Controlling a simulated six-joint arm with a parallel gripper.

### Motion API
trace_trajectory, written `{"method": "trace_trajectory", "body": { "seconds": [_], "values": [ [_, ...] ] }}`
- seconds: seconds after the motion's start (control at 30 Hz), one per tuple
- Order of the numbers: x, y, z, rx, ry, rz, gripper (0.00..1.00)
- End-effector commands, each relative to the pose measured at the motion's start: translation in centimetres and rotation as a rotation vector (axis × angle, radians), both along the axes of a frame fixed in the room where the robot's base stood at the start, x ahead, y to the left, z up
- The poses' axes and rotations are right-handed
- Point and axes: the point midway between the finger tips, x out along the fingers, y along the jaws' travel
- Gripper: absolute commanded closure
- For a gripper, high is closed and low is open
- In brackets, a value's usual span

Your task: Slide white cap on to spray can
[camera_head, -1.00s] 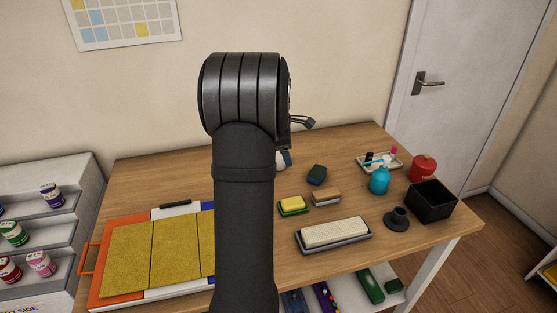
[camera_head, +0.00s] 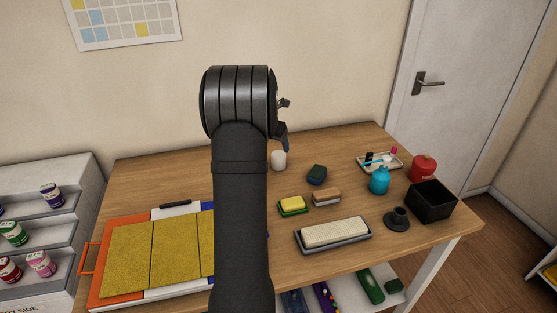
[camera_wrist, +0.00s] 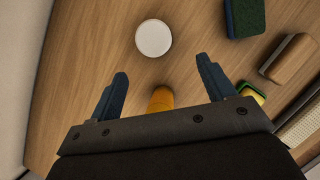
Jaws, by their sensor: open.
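The white cap (camera_head: 278,160) stands on the table at the back, just right of my arm. In the wrist view it is a plain white disc (camera_wrist: 153,38) seen from above, ahead of my fingertips and untouched. My gripper (camera_wrist: 162,67) is open and empty, its two blue fingers wide apart. In the head view my gripper (camera_head: 284,122) is partly hidden behind my wrist, above the table. An orange-yellow rounded object (camera_wrist: 161,98) shows between the finger bases, partly covered by the gripper body. I cannot tell whether it is the spray can.
A dark blue-green eraser (camera_head: 316,174), a yellow-green sponge (camera_head: 293,206) and a brown block (camera_head: 326,197) lie right of the cap. Farther right stand a blue bottle (camera_head: 379,181), a red container (camera_head: 423,168) and a black box (camera_head: 431,200). Bare wood surrounds the cap.

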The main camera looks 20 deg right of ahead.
Motion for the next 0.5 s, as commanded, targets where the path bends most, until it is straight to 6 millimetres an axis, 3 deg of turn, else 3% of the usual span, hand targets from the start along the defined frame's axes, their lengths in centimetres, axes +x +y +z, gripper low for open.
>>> {"method": "trace_trajectory", "body": {
  "seconds": [0.2,0.5],
  "values": [
    [1.2,-1.3,-4.2,0.0,0.001,-0.001,0.25],
    [2.0,-1.9,-6.3,0.001,-0.001,-0.002,0.25]
  ]
}}
